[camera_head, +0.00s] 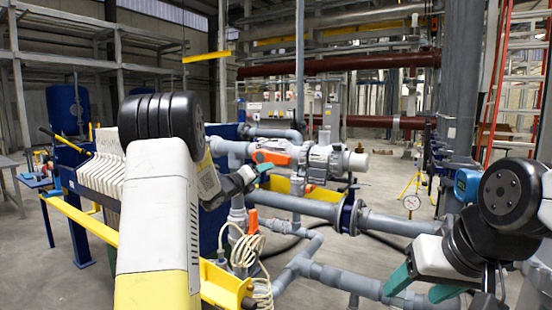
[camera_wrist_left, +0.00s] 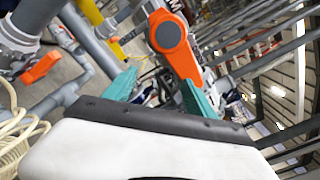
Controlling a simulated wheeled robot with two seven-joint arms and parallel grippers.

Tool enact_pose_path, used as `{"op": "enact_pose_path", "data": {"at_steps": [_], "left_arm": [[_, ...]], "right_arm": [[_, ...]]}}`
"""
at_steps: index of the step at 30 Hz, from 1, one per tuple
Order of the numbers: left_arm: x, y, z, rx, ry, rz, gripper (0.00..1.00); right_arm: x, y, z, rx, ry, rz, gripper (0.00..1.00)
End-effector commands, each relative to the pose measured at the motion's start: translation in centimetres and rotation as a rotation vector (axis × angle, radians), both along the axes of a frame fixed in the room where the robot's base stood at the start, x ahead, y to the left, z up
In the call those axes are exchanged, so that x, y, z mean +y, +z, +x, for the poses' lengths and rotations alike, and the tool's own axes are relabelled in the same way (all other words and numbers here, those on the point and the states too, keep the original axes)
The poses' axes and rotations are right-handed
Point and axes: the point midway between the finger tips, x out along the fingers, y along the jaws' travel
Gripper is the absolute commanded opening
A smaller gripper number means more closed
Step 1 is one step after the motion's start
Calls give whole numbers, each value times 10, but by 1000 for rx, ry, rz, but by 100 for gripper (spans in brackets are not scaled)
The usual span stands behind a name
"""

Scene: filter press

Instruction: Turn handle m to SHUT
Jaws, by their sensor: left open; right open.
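An orange handle (camera_head: 272,157) sits on the grey valve body on the horizontal pipe, in the middle of the head view. In the left wrist view the orange handle (camera_wrist_left: 172,38) has a round hub and a lever running down toward the fingers, with a letter M beside it. My left gripper (camera_head: 262,170) is open just below and beside this handle; its teal fingers also show in the left wrist view (camera_wrist_left: 160,92), the lever's end close to the right finger. Contact cannot be told. My right gripper (camera_head: 422,286) is open and empty at lower right.
A second orange handle (camera_head: 252,221) is on the vertical pipe below; it also shows in the left wrist view (camera_wrist_left: 41,68). A cream hose (camera_head: 246,247) hangs there. Grey pipes (camera_head: 300,206) cross below the valve.

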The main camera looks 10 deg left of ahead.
Motion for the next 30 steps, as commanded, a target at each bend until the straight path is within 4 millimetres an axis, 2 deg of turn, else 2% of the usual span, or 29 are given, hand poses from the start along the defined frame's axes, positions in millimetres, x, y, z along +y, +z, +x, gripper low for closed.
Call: {"op": "enact_pose_path", "data": {"at_steps": [15, 18, 21, 25, 30], "left_arm": [[-16, 45, -6, 271, 1, -752, 64], [-26, 41, 21, 270, 0, -737, 64], [-33, 42, 39, 268, 0, -737, 64], [-38, 42, 55, 267, 1, -736, 64], [-41, 42, 64, 267, 2, -735, 64]], "right_arm": [[0, 0, 0, 0, 0, 0, 62], [0, 0, 0, -1, 0, 0, 62], [0, 0, 0, 0, 0, 0, 62], [0, 0, 0, 0, 0, 0, 62], [0, 0, 0, 0, 0, 0, 62]]}}
